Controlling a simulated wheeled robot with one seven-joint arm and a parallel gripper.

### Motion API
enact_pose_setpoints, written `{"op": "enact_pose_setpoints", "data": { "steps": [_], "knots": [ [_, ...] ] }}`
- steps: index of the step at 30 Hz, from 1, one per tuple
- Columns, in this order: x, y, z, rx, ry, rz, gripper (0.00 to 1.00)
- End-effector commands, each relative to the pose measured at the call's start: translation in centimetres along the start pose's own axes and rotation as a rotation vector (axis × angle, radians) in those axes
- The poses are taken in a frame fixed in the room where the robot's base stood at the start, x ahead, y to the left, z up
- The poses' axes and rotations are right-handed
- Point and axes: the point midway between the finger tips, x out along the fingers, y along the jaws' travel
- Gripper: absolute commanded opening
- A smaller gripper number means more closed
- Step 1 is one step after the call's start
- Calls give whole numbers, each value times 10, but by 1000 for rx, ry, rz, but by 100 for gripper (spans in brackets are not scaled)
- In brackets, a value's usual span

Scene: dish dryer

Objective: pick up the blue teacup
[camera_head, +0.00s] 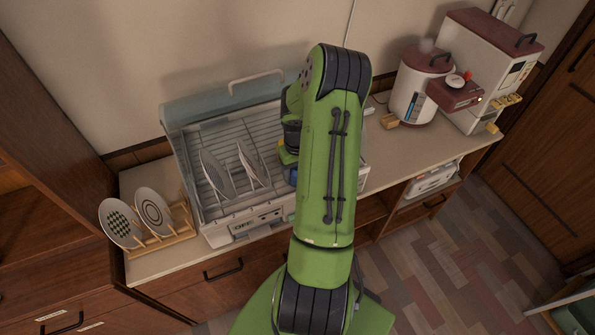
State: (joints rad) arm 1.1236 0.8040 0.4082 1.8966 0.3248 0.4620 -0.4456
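My green arm reaches over the dish dryer (243,212) and blocks the view of its right part. A small blue patch (291,176) shows at the left edge of the arm, inside the dryer; it may be part of the blue teacup, but most of it is hidden. My gripper's fingers are behind the arm, with only dark and yellow-green parts of the wrist end showing just above the blue patch. I cannot tell whether the gripper touches the blue thing or whether it is open or shut.
Plates (216,174) stand upright in the dryer, left of my arm, below its raised clear lid (222,100). A wooden rack (170,239) with two patterned plates stands on the counter at left. A rice cooker (421,87) and a white appliance (478,62) stand at right. The counter (400,147) between is clear.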

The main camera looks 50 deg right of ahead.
Motion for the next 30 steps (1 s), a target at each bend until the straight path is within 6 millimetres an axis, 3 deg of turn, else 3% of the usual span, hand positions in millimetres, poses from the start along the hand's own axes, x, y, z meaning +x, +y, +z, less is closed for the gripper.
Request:
{"op": "enact_pose_setpoints", "data": {
  "steps": [1,4,11,14,22,25,30],
  "knots": [
    [0,0,0,0,0,0,43],
    [0,0,0,0,0,0,29],
    [-3,0,0,0,2,1,28],
    [-19,1,-1,0,5,3,28],
    [-84,0,-1,1,4,3,28],
    [-97,0,-1,0,3,2,28],
    [-101,0,0,0,-1,0,28]
  ]
}}
